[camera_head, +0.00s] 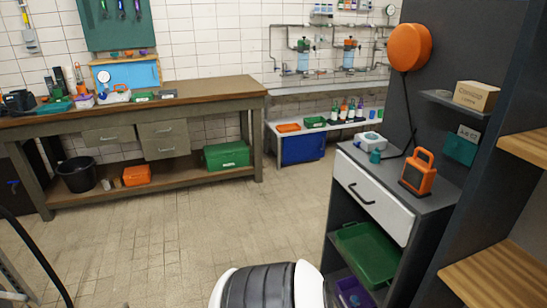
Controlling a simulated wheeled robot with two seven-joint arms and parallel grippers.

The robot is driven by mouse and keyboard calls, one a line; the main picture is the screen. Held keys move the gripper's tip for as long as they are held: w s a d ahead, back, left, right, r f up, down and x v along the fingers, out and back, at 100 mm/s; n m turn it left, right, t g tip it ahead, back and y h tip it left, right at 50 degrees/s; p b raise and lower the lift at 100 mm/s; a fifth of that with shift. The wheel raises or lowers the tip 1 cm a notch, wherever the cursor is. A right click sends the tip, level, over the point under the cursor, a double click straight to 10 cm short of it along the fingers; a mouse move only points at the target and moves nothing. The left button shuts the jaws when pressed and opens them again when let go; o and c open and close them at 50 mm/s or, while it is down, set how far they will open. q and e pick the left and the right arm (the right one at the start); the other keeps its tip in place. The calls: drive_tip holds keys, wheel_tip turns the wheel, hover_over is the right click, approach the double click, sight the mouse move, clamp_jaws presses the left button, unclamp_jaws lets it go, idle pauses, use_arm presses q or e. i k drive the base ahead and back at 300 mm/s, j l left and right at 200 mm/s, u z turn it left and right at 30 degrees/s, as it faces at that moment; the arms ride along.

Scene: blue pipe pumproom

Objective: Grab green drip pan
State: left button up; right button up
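A green pan (368,252), which looks like the drip pan, sits on the open shelf under the white drawer (374,197) of the dark grey cabinet at the right. It is a shallow, rectangular tray with a raised rim. Its far side is partly shaded by the cabinet top. Neither of my grippers shows in the head view, so nothing is seen touching the pan.
A purple bin (352,294) is below the pan. A wooden workbench (200,91) lines the back wall, with a green toolbox (227,155) underneath.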

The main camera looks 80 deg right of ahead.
sight(375, 260)
drive_tip(key=z, duration=3.8)
drive_tip(key=i+j+z, duration=0.15)
drive_tip(key=z, duration=0.2)
drive_tip(key=i+j+z, duration=0.15)
drive_tip(key=z, duration=0.15)
drive_tip(key=j+z, duration=0.35)
drive_tip(key=i+j, duration=0.05)
